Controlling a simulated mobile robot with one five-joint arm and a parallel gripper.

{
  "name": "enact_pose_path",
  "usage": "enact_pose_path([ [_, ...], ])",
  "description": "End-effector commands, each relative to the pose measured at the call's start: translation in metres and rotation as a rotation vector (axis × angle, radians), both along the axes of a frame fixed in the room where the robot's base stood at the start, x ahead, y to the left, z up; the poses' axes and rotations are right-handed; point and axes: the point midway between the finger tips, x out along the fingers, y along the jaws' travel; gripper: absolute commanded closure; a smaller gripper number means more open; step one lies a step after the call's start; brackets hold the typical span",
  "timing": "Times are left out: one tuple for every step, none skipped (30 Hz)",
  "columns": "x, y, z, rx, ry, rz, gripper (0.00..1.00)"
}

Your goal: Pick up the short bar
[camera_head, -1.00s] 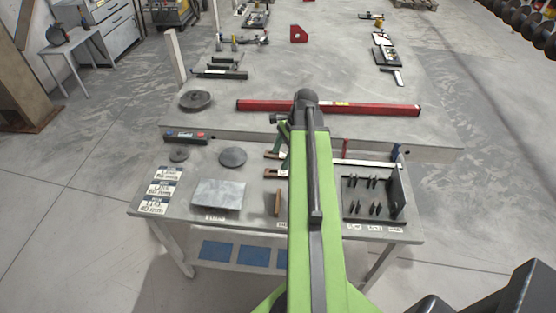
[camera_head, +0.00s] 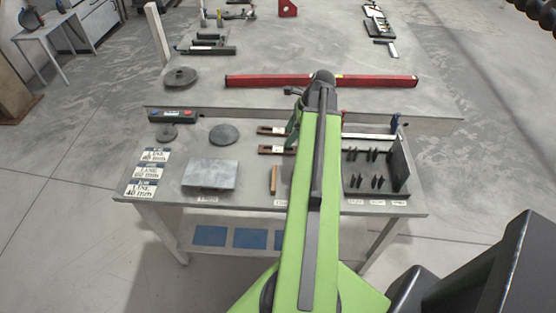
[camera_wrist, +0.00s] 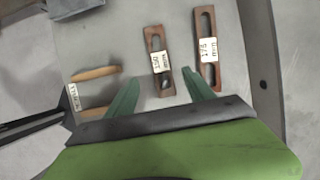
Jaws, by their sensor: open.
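Two brown slotted bars lie side by side on the bench in the wrist view. The shorter one (camera_wrist: 158,58), labelled 150 mm, is left of the longer one (camera_wrist: 207,48), labelled 175 mm. In the head view the shorter bar (camera_head: 270,150) lies nearer than the longer bar (camera_head: 268,130); my arm hides their right ends. My gripper (camera_wrist: 160,76) is open, its green fingers apart on either side of the shorter bar's near end, the right one just below the longer bar. The jaws hold nothing; their height over the bench is unclear.
Two wooden sticks (camera_wrist: 95,73) lie left of the fingers. A metal plate (camera_head: 210,174) and round discs (camera_head: 224,134) are farther left. A black rack (camera_head: 400,165) stands right of my arm. A long red beam (camera_head: 250,81) lies behind.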

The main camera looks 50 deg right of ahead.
Motion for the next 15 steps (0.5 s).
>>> enact_pose_path([
  [0.003, 0.003, -0.020, 0.000, 0.000, 0.000, 0.38],
  [0.004, 0.004, -0.023, 0.000, 0.000, 0.000, 0.38],
  [0.006, 0.005, -0.026, 0.000, 0.000, -0.001, 0.38],
  [0.007, 0.005, -0.027, 0.000, 0.000, -0.001, 0.38],
  [0.007, 0.006, -0.027, 0.000, 0.000, -0.001, 0.38],
  [0.007, 0.006, -0.026, 0.000, 0.000, -0.001, 0.38],
  [0.008, 0.006, -0.025, 0.000, 0.000, -0.001, 0.38],
  [0.008, 0.006, -0.025, 0.000, 0.000, -0.001, 0.38],
  [0.008, 0.006, -0.026, 0.000, 0.000, -0.001, 0.38],
  [0.009, 0.007, -0.028, 0.000, 0.000, -0.001, 0.38],
  [0.010, 0.007, -0.032, -0.001, -0.001, 0.000, 0.38],
  [0.012, 0.009, -0.037, -0.001, -0.001, 0.000, 0.38],
  [0.013, 0.010, -0.042, -0.001, -0.001, 0.001, 0.38],
  [0.015, 0.011, -0.048, -0.001, -0.001, 0.001, 0.38],
  [0.018, 0.013, -0.055, -0.001, -0.001, 0.000, 0.38],
])
